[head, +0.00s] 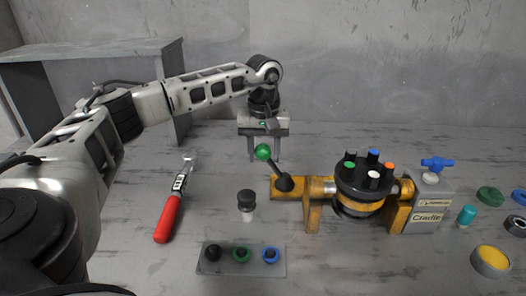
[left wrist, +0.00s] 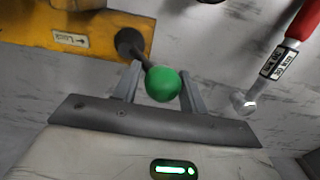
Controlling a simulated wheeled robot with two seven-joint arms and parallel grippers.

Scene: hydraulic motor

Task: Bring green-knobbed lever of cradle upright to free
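The cradle (head: 311,207) is a yellow frame with a grey block labelled "Cradle" at its right end. Its lever has a green knob (head: 263,152) on a dark rod, which rises tilted to the left from a dark pivot (head: 285,183) at the cradle's left end. My right gripper is in neither view.
A dark motor with coloured ports (head: 362,185) sits in the cradle. A red-handled torque wrench (head: 170,212) lies left, a black-topped part (head: 247,203) stands in front, and a grey plate with rings (head: 264,268) is nearer. Several caps and rings lie right, including a yellow one (head: 491,260).

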